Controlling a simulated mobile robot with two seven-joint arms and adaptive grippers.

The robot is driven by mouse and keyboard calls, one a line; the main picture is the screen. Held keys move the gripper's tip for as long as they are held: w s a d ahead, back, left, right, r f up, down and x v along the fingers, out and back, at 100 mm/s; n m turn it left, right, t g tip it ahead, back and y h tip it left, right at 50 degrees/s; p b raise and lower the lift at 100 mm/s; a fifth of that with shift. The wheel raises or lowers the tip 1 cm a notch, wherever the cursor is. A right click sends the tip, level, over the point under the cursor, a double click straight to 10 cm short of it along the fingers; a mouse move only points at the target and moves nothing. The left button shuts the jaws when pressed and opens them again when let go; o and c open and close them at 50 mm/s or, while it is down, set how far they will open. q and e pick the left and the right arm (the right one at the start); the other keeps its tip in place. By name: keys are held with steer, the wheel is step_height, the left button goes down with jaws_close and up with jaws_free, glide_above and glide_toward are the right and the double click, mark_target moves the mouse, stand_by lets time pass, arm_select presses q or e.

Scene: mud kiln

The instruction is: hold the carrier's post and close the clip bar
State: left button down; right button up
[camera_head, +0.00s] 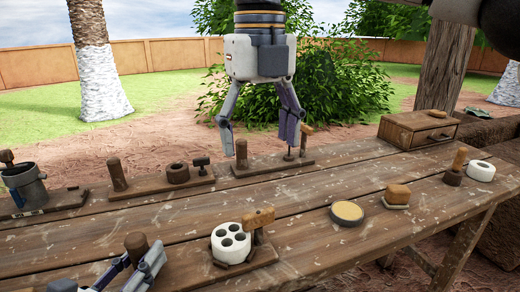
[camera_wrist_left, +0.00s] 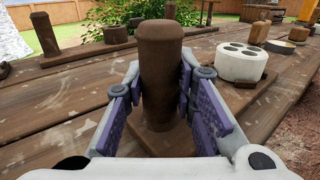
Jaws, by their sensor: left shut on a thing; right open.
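My left gripper (camera_head: 125,268) is shut around the carrier's brown upright post (camera_wrist_left: 160,70), whose top also shows in the head view (camera_head: 136,243). The post stands upright on the carrier's wooden base (camera_head: 262,258). A white round block with holes (camera_head: 231,245) sits on that base, right of the post; it shows in the wrist view too (camera_wrist_left: 242,66). The wooden clip bar (camera_head: 258,217) is at the block's right side, on a short upright, with the holes showing uncovered. My right gripper (camera_head: 260,135) is open and empty, pointing down over the back of the table.
Behind stand boards with posts (camera_head: 117,175) and a brown ring (camera_head: 178,173). A dark pot (camera_head: 24,188) is at left. A yellow-topped disc (camera_head: 347,213), a brush-like block (camera_head: 397,196) and a white ring (camera_head: 481,171) lie right. A wooden box (camera_head: 417,129) is at back right.

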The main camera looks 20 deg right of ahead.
arm_select(q)
steer(key=c, duration=1.2)
jaws_free()
steer(key=shift+c, duration=0.2)
steer(key=v, duration=1.2)
